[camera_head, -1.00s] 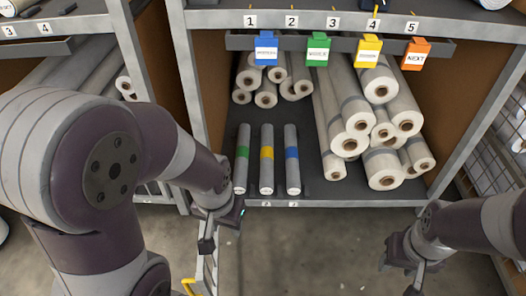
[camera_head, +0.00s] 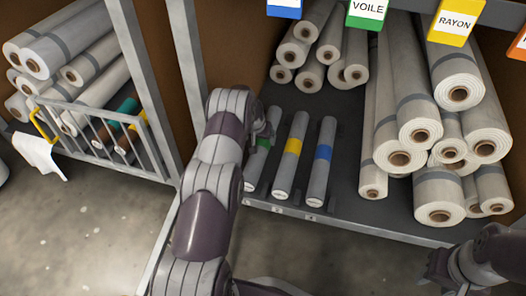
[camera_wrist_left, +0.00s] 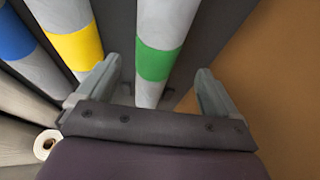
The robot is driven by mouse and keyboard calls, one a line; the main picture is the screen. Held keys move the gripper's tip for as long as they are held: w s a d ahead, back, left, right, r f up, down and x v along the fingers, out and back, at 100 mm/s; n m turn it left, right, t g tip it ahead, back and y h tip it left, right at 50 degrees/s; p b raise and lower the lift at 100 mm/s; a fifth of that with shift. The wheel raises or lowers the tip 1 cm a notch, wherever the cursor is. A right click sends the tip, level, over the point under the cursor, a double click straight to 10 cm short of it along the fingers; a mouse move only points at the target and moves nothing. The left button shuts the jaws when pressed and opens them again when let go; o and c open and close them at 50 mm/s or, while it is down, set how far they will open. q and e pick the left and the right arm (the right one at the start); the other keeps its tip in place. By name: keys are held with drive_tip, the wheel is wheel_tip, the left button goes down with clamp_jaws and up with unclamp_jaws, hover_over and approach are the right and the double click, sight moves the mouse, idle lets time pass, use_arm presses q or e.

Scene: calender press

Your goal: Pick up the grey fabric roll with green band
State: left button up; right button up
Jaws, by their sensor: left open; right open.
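The grey fabric roll with green band (camera_head: 256,168) lies on the shelf floor, leftmost of three banded rolls. My left arm hides part of it in the head view. In the left wrist view the green-banded roll (camera_wrist_left: 159,64) shows between the two fingers. My left gripper (camera_wrist_left: 158,72) is open there, its fingers apart on either side of the roll, with visible gaps; it also shows over the roll's far part in the head view (camera_head: 264,126). My right gripper (camera_head: 437,270) is open at the lower right, away from the rolls.
A yellow-banded roll (camera_head: 290,162) and a blue-banded roll (camera_head: 321,165) lie close to the right. Stacked white rolls (camera_head: 458,92) fill the shelf's right side. A shelf post (camera_head: 186,70) stands left. A barred rack (camera_head: 100,140) holds more rolls farther left.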

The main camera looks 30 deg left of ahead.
sight(262, 141)
use_arm(q)
drive_tip(key=shift+x, duration=0.75)
drive_tip(key=b+x, duration=0.5)
drive_tip(key=shift+w+d+f+b, duration=0.1)
drive_tip(key=shift+d+b, duration=0.15)
drive_tip(key=shift+b, duration=0.1)
drive_tip(key=shift+w, duration=0.1)
drive_tip(key=shift+r, duration=0.2)
drive_tip(key=c, duration=1.4)
use_arm(e)
wheel_tip(262, 141, down, 6)
drive_tip(key=shift+f, duration=0.15)
